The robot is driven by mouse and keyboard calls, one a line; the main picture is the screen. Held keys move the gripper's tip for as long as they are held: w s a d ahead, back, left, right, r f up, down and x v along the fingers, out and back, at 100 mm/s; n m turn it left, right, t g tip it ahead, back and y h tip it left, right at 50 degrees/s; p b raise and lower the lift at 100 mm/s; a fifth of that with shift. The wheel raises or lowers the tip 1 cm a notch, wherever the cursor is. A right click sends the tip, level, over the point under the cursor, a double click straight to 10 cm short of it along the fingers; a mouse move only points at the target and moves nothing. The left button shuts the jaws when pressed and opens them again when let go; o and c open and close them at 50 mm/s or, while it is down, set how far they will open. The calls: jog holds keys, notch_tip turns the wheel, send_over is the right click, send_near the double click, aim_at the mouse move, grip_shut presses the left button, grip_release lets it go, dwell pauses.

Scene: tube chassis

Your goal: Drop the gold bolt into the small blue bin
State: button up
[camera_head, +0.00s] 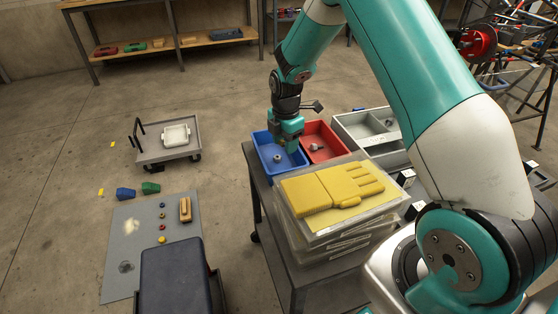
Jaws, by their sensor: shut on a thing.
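The small blue bin (262,139) stands on the cart's left side, its open top facing up. A small grey-brown piece of hardware (277,157) lies on its floor; its exact kind is too small to tell. My gripper (288,146) points down over the right part of the blue bin. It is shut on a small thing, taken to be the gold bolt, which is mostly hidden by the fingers. I cannot tell whether the fingertips are above or below the bin's rim.
A red bin (333,151) with grey hardware sits right beside the blue bin. A grey divided tray (349,123) is behind it. Stacked clear boxes with yellow gloves (332,190) stand in front. A low trolley (168,154) stands on the floor at left.

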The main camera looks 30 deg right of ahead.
jog(key=o, duration=0.9)
jog(key=shift+o, duration=0.2)
notch_tip(320, 180, up, 18)
jog(key=p, duration=0.2)
jog(key=shift+f, duration=0.25)
jog(key=shift+s, duration=0.1)
